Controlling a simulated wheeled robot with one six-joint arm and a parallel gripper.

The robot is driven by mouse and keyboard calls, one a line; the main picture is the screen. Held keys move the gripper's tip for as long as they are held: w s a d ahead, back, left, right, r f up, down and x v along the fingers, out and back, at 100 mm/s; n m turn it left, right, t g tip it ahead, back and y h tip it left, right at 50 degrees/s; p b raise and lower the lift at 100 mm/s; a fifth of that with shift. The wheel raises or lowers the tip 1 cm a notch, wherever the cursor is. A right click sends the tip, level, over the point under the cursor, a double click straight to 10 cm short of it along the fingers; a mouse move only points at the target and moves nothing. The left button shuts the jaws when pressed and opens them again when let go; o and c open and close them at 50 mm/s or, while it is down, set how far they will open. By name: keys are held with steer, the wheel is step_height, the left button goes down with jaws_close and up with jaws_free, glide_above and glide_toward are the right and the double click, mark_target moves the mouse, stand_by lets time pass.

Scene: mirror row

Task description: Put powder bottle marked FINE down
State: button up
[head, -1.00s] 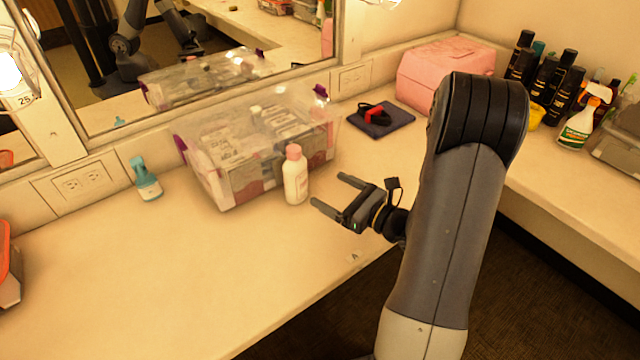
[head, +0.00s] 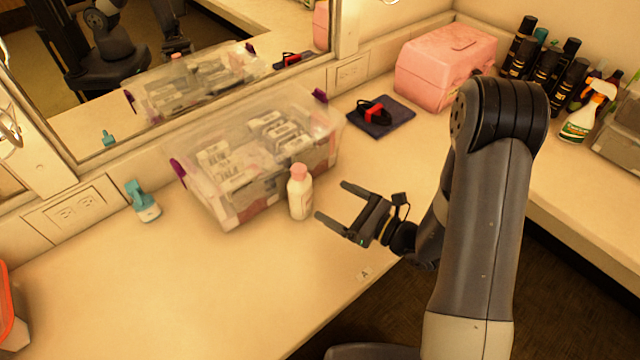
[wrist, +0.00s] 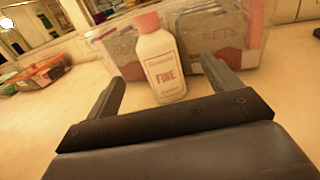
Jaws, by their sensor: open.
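The white powder bottle with a pink cap (head: 299,192) stands upright on the counter, just in front of the clear bin. In the wrist view the bottle (wrist: 160,62) shows its label reading FINE, ahead of and between the two fingers. My gripper (head: 332,206) is open and empty, to the right of the bottle in the head view, its fingers pointing toward it. A gap of counter shows between the fingertips and the bottle.
A clear plastic bin (head: 240,165) with purple latches stands right behind the bottle. A teal bottle (head: 142,202) is at the left, a dark cloth (head: 388,125) and pink case (head: 445,65) at the back right.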

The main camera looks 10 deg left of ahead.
mark_target(308, 189)
steer(key=x, duration=0.5)
steer(key=shift+s+a+p, duration=0.1)
steer(key=shift+p, duration=0.3)
steer(key=shift+p+x, duration=0.85)
steer(key=shift+x, duration=1.85)
steer(key=shift+s+f, duration=0.1)
steer(key=shift+s, duration=0.1)
jaws_close()
